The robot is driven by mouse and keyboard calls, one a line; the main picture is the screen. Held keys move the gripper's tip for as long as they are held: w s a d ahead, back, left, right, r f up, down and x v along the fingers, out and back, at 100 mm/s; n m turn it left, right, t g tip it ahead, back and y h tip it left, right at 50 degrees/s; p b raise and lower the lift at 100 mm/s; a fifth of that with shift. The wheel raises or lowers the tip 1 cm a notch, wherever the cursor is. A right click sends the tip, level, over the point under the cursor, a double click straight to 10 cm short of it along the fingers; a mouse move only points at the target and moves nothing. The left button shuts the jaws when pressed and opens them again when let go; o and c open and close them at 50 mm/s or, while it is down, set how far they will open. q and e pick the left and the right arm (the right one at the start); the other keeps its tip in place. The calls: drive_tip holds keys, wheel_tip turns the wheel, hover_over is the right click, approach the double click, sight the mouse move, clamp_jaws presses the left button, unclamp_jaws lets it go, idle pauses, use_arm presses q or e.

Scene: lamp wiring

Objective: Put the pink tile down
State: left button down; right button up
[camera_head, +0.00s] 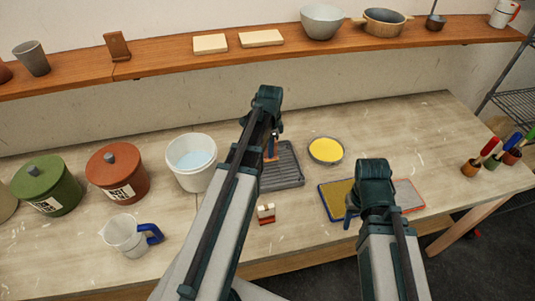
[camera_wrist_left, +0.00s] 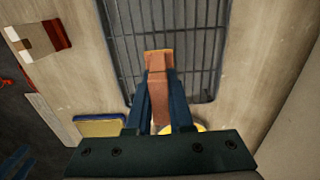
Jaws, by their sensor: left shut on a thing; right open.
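The pink tile (camera_wrist_left: 159,95) is held upright between the fingers of my left gripper (camera_wrist_left: 160,80), which is shut on it. In the head view a small part of the tile (camera_head: 271,151) shows below my left gripper (camera_head: 270,140). The tile is over the dark grey ridged rack (camera_head: 287,177), which fills the upper middle of the left wrist view (camera_wrist_left: 205,50). I cannot tell whether the tile touches the rack. My right gripper (camera_head: 350,212) is open by the blue-rimmed yellow tray; its arm hides part of it.
A small red and white block (camera_head: 266,214) stands in front of the rack. A dish of yellow glaze (camera_head: 325,150) is right of it. The blue-rimmed tray (camera_head: 333,203) and a red-rimmed tray (camera_head: 408,195) lie at the front right. A white bucket (camera_head: 191,165) stands left.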

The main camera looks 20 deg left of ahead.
use_arm(q)
drive_tip(key=shift+w+a, duration=0.1)
drive_tip(key=shift+a, duration=0.05)
drive_tip(key=f+b, duration=0.4)
drive_tip(key=shift+w+a, duration=0.2)
drive_tip(key=shift+a, duration=0.2)
drive_tip(key=shift+r, duration=0.2)
drive_tip(key=shift+f, duration=0.1)
drive_tip(key=c, duration=0.8)
unclamp_jaws()
